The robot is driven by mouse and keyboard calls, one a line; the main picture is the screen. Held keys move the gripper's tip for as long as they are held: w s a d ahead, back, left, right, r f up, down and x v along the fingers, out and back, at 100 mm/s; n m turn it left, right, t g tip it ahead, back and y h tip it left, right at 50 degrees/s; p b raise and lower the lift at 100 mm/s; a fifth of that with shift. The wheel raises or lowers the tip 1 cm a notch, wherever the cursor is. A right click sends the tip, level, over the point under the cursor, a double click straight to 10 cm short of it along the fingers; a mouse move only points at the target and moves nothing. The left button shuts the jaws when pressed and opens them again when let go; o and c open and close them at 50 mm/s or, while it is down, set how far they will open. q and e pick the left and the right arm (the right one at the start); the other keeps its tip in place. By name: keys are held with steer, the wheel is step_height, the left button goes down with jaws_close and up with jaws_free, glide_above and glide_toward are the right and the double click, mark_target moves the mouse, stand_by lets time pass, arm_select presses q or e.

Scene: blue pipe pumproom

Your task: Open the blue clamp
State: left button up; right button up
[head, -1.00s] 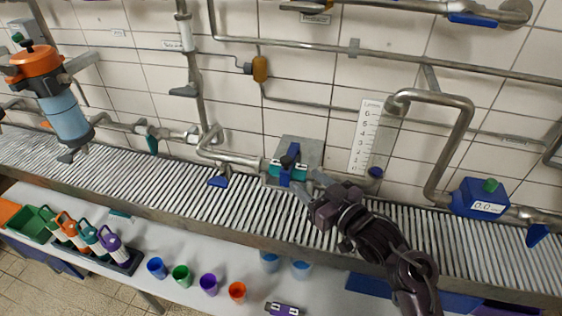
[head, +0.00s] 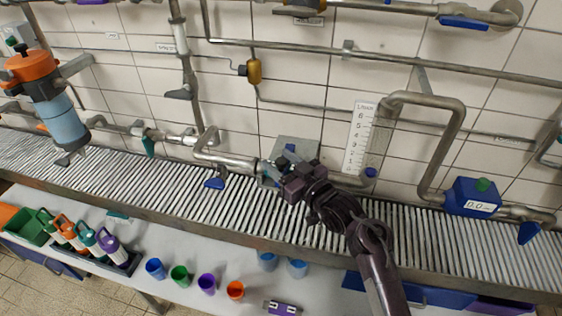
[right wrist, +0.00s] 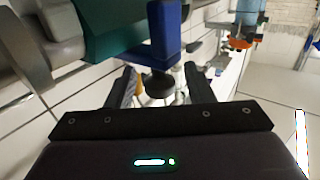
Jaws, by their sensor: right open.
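The blue clamp (head: 290,148) sits on a teal fitting (head: 263,167) in the pipe along the wall, mostly hidden by my gripper in the head view. In the right wrist view the blue clamp (right wrist: 168,28) is close, with a dark round knob (right wrist: 158,84) at its end and the teal fitting (right wrist: 112,28) beside it. My right gripper (head: 280,166) is at the clamp in the head view. In the right wrist view its two fingers (right wrist: 160,90) are open, with the knob between them; I cannot tell whether they touch it. My left gripper is not in view.
The pipe (head: 225,158) runs left and right of the clamp above a ribbed grating (head: 150,180). A blue meter (head: 472,196) stands on the right. Coloured cups (head: 181,275) and bottles stand on the bench below.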

jaws_close()
steer(key=shift+r+p, duration=0.3)
steer(key=shift+p, duration=0.25)
steer(key=r+m+p, duration=0.1)
steer(key=p, duration=0.2)
steer(key=w+r+m+g+p, duration=0.1)
steer(key=p, duration=0.2)
steer(key=w+r+g+p, duration=0.1)
steer(key=p, duration=0.2)
steer(key=shift+w+d+r+m+h, duration=0.1)
steer(key=shift+d+r+m+h, duration=0.1)
steer(key=shift+d+m+h, duration=0.2)
steer(key=shift+w+p, duration=0.2)
steer(key=shift+p, duration=0.1)
steer(key=shift+w+d+r, duration=0.1)
steer(key=shift+w+d, duration=0.05)
steer(key=shift+w, duration=0.05)
steer(key=shift+w+d+r+p, duration=0.25)
steer(key=shift+w+r+p, duration=0.25)
steer(key=shift+w, duration=0.3)
steer(key=shift+r, duration=0.1)
